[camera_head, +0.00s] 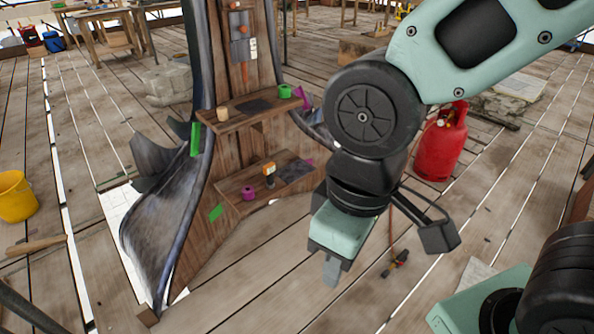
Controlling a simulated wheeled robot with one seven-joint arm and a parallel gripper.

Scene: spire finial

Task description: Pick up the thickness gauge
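A small upright device with an orange and white top and a dark lower part (269,172) stands on the lower wooden shelf (232,190) of the spire. It looks most like the thickness gauge, but it is too small to be sure. My gripper (332,272) points down in front of and to the right of that shelf, apart from the device. Only one grey fingertip shows clearly, so its opening cannot be told. I see nothing held in it.
The lower shelf also holds a magenta roll (248,193) and a dark flat patch. The upper shelf (232,119) holds a tan cup (222,114) and a green roll (284,91). A red gas cylinder (441,145) stands right, a yellow bucket (15,196) left.

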